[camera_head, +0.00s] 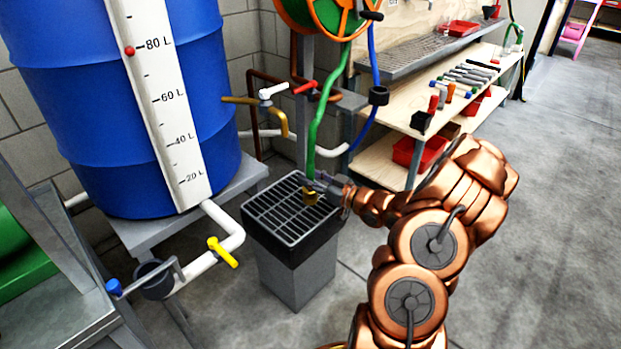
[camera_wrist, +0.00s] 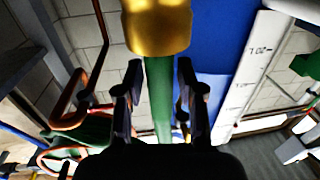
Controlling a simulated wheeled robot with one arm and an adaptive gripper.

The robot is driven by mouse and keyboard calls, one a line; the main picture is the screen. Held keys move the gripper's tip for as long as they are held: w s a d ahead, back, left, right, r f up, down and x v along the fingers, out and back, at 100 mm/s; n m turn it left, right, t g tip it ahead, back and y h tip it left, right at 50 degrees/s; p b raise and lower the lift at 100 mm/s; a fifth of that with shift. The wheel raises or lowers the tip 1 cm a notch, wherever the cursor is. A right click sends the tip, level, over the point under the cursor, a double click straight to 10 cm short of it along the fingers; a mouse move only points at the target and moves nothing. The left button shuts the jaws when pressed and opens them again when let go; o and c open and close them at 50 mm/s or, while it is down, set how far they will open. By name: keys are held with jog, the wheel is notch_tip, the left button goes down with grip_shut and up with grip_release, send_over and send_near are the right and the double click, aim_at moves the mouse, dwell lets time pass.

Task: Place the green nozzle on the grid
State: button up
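The green nozzle is a brass-coloured tip (camera_head: 310,195) on the end of a green hose (camera_head: 321,115). My gripper (camera_head: 318,184) is at the hose just above the brass tip. In the wrist view the brass tip (camera_wrist: 157,25) is large at the top edge, partly cut off, and the hose (camera_wrist: 159,100) runs between my two fingers (camera_wrist: 160,68), which are closed in close to its sides. The black grid (camera_head: 272,215) tops a grey box in the head view. The tip appears over the grid's far right part; I cannot tell whether it touches.
A blue barrel (camera_head: 125,110) with a litre scale stands left of the grid. A white pipe with a yellow valve (camera_head: 222,252) runs beside the box. A hose reel (camera_head: 325,15) hangs behind. Workbench shelves (camera_head: 410,105) hold tools and red bins. Floor at right is clear.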

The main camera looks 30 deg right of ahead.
jog(key=shift+o, duration=0.6)
jog(key=shift+r, duration=0.1)
jog(key=shift+s+d, duration=0.25)
jog(key=shift+s, duration=0.3)
jog(key=p+v, duration=0.3)
jog(key=v, duration=0.7)
jog(key=shift+s, duration=0.45)
jog(key=shift+w, duration=0.1)
